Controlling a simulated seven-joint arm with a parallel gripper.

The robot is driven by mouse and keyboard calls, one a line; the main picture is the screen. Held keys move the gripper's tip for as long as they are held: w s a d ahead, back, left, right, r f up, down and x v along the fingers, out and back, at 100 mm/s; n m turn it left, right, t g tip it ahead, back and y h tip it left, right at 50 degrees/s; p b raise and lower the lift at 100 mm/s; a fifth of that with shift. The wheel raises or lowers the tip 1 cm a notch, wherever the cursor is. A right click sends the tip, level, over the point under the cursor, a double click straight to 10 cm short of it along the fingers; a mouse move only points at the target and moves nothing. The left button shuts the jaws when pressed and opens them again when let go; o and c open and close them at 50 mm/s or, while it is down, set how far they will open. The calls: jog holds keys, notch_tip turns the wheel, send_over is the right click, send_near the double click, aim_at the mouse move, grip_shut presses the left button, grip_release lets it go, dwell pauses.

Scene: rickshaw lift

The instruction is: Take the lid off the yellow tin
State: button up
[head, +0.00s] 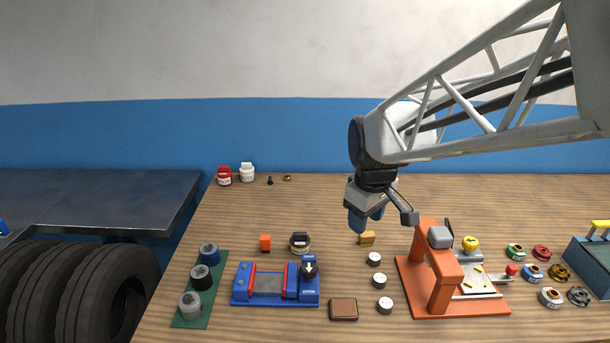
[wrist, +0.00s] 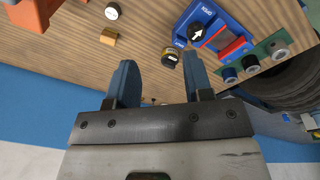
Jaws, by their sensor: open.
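The yellow tin (head: 300,249) is a short round tin with a black lid (head: 300,238) on top, standing on the wooden table behind the blue clamp device (head: 270,287). In the wrist view the tin (wrist: 173,57) shows its yellowish side and dark top, just beyond the fingertips. My gripper (head: 365,218) hangs above the table, to the right of the tin and apart from it. Its two blue fingers (wrist: 160,67) are spread with nothing between them. The black knob with a white arrow (head: 309,267) is on the blue device.
An orange press (head: 436,270) stands right of centre. A green strip (head: 206,300) holds several jars at left. An orange block (head: 265,242), a tan block (head: 367,238), a brown square (head: 343,309) and white-topped discs (head: 380,281) lie around. The table behind the tin is mostly clear.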

jog(key=w+a+f+n, duration=0.3)
jog(key=w+a, duration=0.1)
jog(key=w, duration=0.2)
jog(key=w+a+f+n, duration=0.2)
jog(key=w+a+f, duration=0.1)
jog(key=w, duration=0.3)
jog(key=n+g, duration=0.1)
jog(key=n, duration=0.4)
send_over(300, 233)
notch_tip(300, 233, down, 8)
jog(key=shift+a+r, duration=0.1)
jog(key=shift+f, duration=1.3)
jog(key=shift+f, duration=2.6)
grip_shut()
